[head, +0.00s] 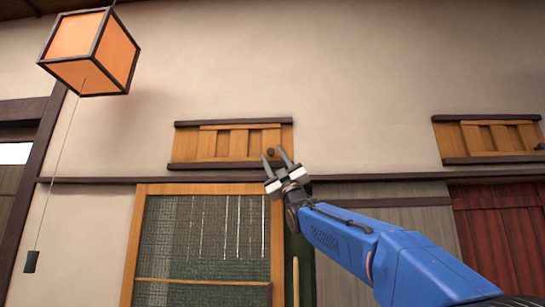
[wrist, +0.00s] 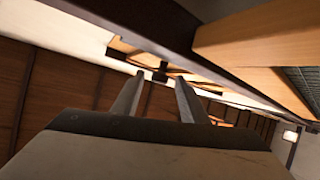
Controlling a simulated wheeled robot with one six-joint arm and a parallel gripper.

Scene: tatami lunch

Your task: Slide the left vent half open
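The left vent (head: 222,144) is a wooden slatted panel between dark rails, high on the wall in the head view. A small dark knob (head: 270,152) sits near its right end. How far the vent stands open I cannot tell. My gripper (head: 273,154) is open, its two fingers pointing up at the vent's right end, with the knob showing between the tips. In the wrist view the knob (wrist: 160,75) also shows between the spread fingertips (wrist: 159,74). Whether the fingers reach around it or stop short of it I cannot tell.
A similar right vent (head: 490,138) is at the right. An orange lantern (head: 90,52) hangs upper left, with a pull cord (head: 53,180). A wood-framed screen (head: 200,240) stands below the left vent, and a red door (head: 490,235) is at the lower right. The wall between the vents is bare.

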